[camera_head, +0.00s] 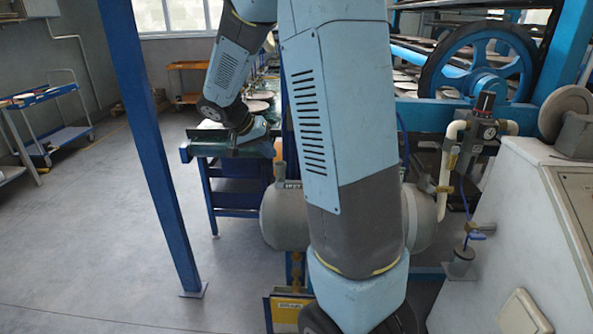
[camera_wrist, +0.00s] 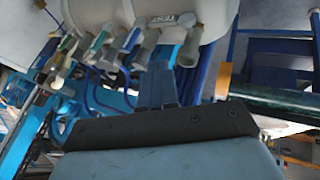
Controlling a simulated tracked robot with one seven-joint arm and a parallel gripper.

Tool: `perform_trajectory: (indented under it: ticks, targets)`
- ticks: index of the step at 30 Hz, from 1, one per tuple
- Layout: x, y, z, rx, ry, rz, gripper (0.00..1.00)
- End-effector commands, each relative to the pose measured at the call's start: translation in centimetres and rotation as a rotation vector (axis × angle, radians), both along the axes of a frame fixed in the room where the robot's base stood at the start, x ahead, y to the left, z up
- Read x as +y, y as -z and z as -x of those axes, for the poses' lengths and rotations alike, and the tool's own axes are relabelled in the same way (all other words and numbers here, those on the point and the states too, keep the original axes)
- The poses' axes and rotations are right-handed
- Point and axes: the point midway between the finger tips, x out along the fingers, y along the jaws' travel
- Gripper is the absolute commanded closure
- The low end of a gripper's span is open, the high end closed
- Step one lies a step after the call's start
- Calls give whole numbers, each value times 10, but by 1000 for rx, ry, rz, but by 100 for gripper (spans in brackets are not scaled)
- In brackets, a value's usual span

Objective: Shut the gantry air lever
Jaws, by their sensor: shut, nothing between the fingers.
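Several small valves with levers sit in a row under a pale tank (camera_wrist: 190,12) at the upper left of the wrist view. One has a green lever (camera_wrist: 97,44), and a blue lever (camera_wrist: 131,38) shows to its right. I cannot tell which is the gantry air lever. My gripper (camera_wrist: 156,78) is shut and empty, pointing up toward the tank's underside, right of the valves. I cannot tell whether it touches anything. In the head view, my arm covers the middle of the tank (camera_head: 285,215) and hides the row of valves.
A blue post (camera_head: 150,140) stands left of my arm. A green-topped bench (camera_head: 225,142) is behind the tank. At right are an air regulator (camera_head: 484,125), a blue-handled valve (camera_head: 481,230) and a white cabinet (camera_head: 530,230). The floor at left is open.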

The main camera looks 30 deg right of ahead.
Motion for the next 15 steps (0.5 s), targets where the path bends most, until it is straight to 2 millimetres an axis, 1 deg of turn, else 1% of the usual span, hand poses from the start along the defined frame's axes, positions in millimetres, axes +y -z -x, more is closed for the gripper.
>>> perform_trajectory:
  ticks: [10,15]
  targets:
    - [0,1,0,0,1,1,100]
    - [-7,10,0,1,3,1,100]
